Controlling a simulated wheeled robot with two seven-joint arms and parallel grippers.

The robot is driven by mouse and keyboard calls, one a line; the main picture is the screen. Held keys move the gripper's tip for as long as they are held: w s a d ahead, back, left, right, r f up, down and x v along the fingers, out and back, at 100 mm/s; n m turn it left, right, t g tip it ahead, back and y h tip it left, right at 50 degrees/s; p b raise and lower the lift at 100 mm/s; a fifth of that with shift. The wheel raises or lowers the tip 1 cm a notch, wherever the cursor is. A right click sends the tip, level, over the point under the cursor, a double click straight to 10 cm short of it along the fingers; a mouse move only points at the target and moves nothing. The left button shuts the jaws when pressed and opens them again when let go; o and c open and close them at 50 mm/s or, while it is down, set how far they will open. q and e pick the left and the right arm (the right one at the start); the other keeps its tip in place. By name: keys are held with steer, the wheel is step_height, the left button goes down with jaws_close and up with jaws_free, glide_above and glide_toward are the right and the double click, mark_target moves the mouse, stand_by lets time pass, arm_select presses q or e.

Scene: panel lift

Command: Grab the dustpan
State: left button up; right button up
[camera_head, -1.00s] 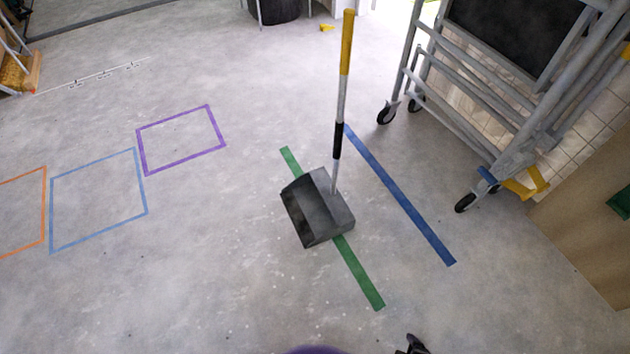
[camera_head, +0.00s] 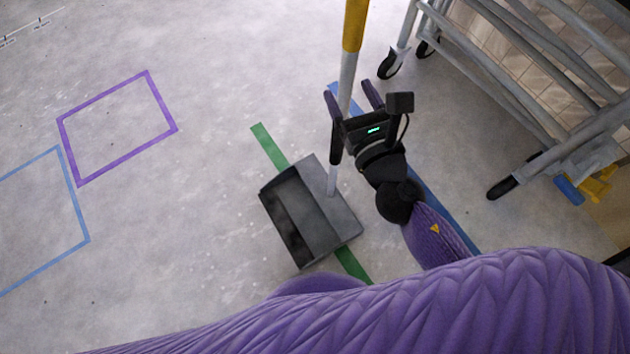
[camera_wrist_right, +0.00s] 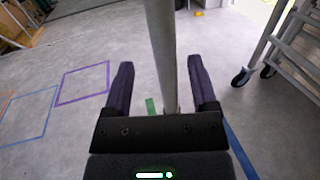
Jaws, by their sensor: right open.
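The dustpan (camera_head: 312,212) stands on the concrete floor over a green tape line, its dark grey pan open toward the lower left. In the right wrist view the shaft (camera_wrist_right: 162,55) runs between the open fingers (camera_wrist_right: 160,85), with gaps on both sides. My left gripper is not in view.
A grey wheeled metal frame (camera_head: 540,75) stands at the upper right, with casters near the blue tape line (camera_head: 432,200). Purple (camera_head: 118,128) and blue (camera_head: 40,215) tape outlines mark the floor at the left. The floor left of the dustpan is clear.

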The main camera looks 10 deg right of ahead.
steer(key=w, duration=0.5)
steer(key=shift+f, duration=0.15)
jaws_close()
stand_by(0.7)
stand_by(0.4)
